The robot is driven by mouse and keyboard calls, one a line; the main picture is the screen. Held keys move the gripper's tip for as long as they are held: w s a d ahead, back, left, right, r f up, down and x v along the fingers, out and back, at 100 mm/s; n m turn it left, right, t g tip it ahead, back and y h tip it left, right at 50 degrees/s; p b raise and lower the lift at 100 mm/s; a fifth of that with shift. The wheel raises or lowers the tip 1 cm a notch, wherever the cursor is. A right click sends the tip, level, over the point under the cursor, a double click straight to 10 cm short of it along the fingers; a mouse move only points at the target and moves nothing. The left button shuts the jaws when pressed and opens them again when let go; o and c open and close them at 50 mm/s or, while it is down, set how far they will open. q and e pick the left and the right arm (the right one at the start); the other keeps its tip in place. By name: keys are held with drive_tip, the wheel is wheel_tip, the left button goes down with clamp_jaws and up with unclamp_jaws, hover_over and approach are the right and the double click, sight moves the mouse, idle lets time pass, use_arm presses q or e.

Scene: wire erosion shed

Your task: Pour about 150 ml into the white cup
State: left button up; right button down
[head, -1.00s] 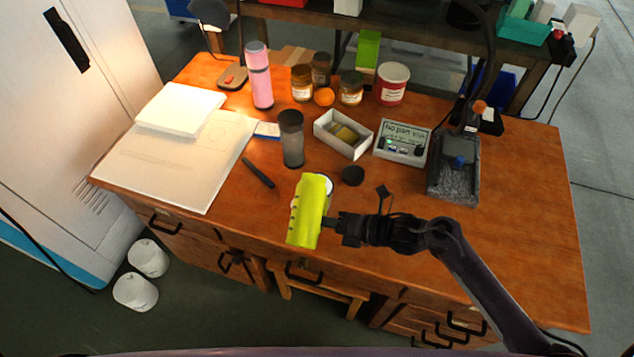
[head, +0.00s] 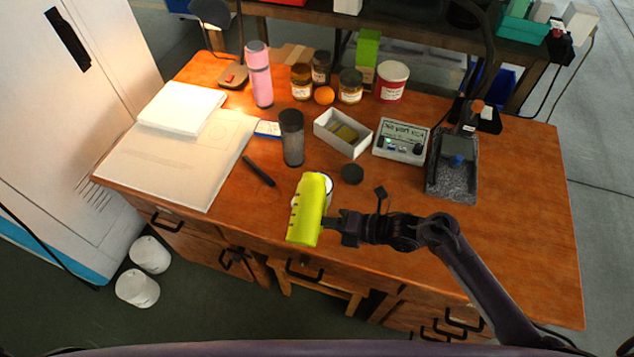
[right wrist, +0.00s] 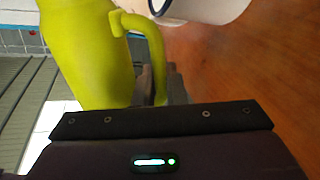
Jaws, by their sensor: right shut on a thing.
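A yellow-green jug (head: 307,212) is above the front edge of the bench in the head view, leaning, its opening not visible. Its side and curved handle fill the left of the right wrist view (right wrist: 88,60). My right gripper (head: 331,224) is shut on the handle, as the right wrist view (right wrist: 160,88) shows. The white cup (head: 328,184) is mostly hidden behind the jug's upper end. Part of its white wall and dark rim shows at the top of the right wrist view (right wrist: 208,9). Whether liquid is flowing cannot be seen. My left gripper is out of view.
A white open box (head: 340,134) and a labelled device (head: 400,143) stand behind.

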drive_tip(key=shift+w+r, duration=0.1)
drive_tip(key=shift+r, duration=0.2)
idle(0.6)
drive_tip(key=shift+s+r+m, duration=0.15)
drive_tip(key=shift+s+m, duration=0.25)
drive_tip(key=shift+s+a+r+m+g+p, duration=0.1)
drive_tip(key=shift+s+r+m+g+p, duration=0.25)
drive_tip(key=shift+r+p, duration=0.2)
idle(1.5)
wheel_tip(320, 180, down, 3)
drive_tip(key=shift+w+r+n+t+b, duration=0.15)
drive_tip(key=shift+n+t+b, duration=0.5)
drive_tip(key=shift+n+b, duration=0.55)
drive_tip(key=shift+w+r+n+t+b, duration=0.3)
drive_tip(key=shift+w+r+n+b, duration=0.35)
drive_tip(key=shift+b, duration=0.5)
drive_tip(key=shift+w+d+n+b, duration=0.2)
drive_tip(key=shift+n+b, duration=0.1)
drive_tip(key=shift+b, duration=0.15)
drive_tip(key=shift+r, duration=0.25)
